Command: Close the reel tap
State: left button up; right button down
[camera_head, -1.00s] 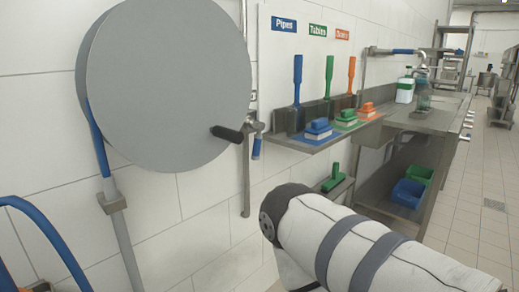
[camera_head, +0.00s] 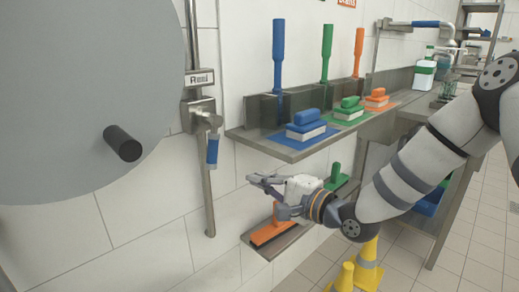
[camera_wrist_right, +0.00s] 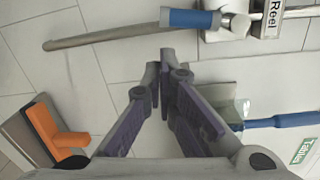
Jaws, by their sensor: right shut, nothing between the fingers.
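The reel tap is a metal valve (camera_head: 200,112) on the vertical wall pipe, under a "Reel" label (camera_head: 200,79). Its blue handle (camera_head: 212,151) hangs down, along the pipe. In the right wrist view the blue handle (camera_wrist_right: 193,19) lies at the top, beyond the fingertips. My right gripper (camera_head: 262,183) is shut and empty. In the head view it is to the right of and below the handle, apart from it. In the right wrist view its fingertips (camera_wrist_right: 163,72) meet. My left gripper is not in view.
The large grey reel (camera_head: 80,90) with a black knob (camera_head: 122,143) is at left. A metal shelf (camera_head: 290,152) with brushes sits above my right gripper. A lower shelf holds an orange squeegee (camera_head: 268,234). Yellow cones (camera_head: 367,265) stand on the floor.

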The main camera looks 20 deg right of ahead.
aim_at(212, 151)
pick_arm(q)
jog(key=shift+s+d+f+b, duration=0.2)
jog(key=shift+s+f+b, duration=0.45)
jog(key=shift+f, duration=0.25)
pick_arm(e)
jog(key=w+a+r, duration=0.2)
jog(key=w+a, duration=0.1)
jog(key=w, duration=0.7)
jog(key=shift+r+m+t, duration=0.3)
jog(key=shift+r+t, duration=0.05)
jog(key=shift+t, duration=0.05)
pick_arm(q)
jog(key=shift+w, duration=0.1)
pick_arm(e)
jog(key=shift+s+a+f+m, duration=0.15)
jog(key=shift+a+m, duration=0.15)
jog(key=shift+m, duration=0.3)
